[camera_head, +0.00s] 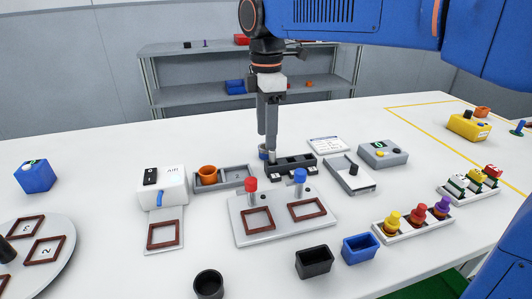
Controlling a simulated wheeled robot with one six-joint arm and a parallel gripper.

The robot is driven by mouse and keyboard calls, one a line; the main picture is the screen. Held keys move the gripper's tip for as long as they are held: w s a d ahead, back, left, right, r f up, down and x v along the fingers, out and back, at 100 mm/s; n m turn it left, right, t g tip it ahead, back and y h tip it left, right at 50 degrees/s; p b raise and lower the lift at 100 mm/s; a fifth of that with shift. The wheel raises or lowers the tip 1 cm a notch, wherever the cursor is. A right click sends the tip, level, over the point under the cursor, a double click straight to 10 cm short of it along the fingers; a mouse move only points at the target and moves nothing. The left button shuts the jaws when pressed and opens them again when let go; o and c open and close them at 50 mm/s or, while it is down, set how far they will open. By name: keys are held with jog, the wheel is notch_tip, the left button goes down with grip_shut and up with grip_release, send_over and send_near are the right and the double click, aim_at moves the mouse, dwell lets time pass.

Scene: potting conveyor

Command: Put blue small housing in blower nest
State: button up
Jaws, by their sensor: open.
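The blue small housing (361,248) is an open-topped blue box on the white table, right of a black one. The blower (163,186) is a white box marked AIR at the left. Its nest (163,235) is a brown square frame on a pale plate in front of the blower, and it looks empty. My gripper (269,145) points down near the left end of a dark slotted block, behind and left of the blue housing and well apart from it. It is open; the finger gap is hard to see from here.
A black open box (314,262) stands beside the blue housing. A white plate (283,216) with two brown frames and red and blue knobs lies between housing and blower. The dark slotted block (291,167) is by my fingertips. A black cup (208,284) stands at the front.

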jog(key=shift+f, duration=1.6)
jog(key=c, duration=1.2)
jog(key=shift+r, duration=0.1)
notch_tip(320, 180, up, 10)
jog(key=shift+a+r, duration=0.1)
